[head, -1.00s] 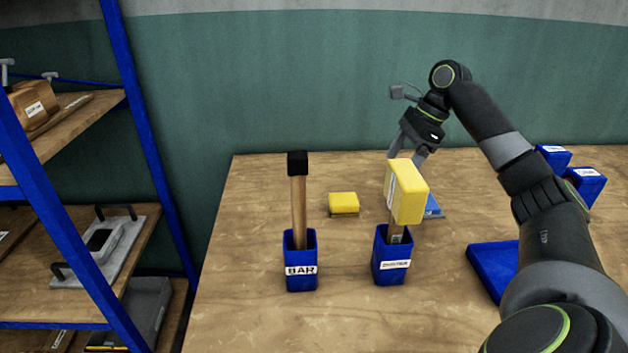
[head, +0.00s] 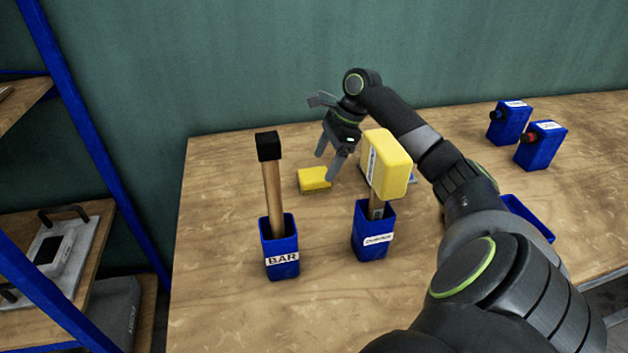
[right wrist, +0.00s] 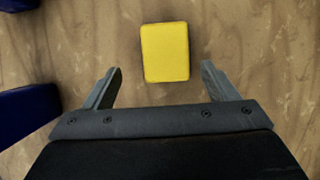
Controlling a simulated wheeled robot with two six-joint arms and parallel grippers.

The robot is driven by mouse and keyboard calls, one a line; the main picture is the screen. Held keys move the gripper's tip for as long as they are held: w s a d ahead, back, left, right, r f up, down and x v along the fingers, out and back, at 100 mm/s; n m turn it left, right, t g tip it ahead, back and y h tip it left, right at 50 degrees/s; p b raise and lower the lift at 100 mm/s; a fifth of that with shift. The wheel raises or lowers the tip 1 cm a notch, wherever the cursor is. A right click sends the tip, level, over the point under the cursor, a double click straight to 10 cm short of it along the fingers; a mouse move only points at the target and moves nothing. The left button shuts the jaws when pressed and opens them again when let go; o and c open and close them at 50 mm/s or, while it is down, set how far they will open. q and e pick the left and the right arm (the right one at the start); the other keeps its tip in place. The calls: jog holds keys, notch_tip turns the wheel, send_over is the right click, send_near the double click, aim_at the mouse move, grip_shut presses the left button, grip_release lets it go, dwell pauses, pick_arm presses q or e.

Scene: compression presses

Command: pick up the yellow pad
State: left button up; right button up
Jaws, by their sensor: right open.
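The yellow pad (head: 313,179) is a small flat block lying on the table behind the two blue holders in the head view. In the right wrist view the yellow pad (right wrist: 165,52) lies ahead of the fingertips, roughly centred between them. My right gripper (head: 328,166) is open and empty, with its fingers pointing down above the table beside the pad. In the right wrist view my right gripper (right wrist: 158,74) shows its two fingers spread apart, wider than the pad. The left gripper is not in view.
A blue BAR holder (head: 279,250) with a black-headed wooden tool and a blue holder (head: 373,232) with a big yellow-headed tool stand in front. Blue boxes (head: 540,145) stand at the back right. A blue tray (head: 528,217) lies at right. Shelves (head: 60,222) are at left.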

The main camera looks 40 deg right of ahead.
aim_at(315, 174)
jog(key=x, duration=0.2)
jog(key=w+x, duration=0.1)
jog(key=x, duration=0.2)
jog(key=shift+a+f, duration=0.2)
jog(key=shift+a, duration=0.05)
jog(key=c, duration=1.1)
notch_tip(315, 174, up, 10)
jog(key=shift+r, duration=0.1)
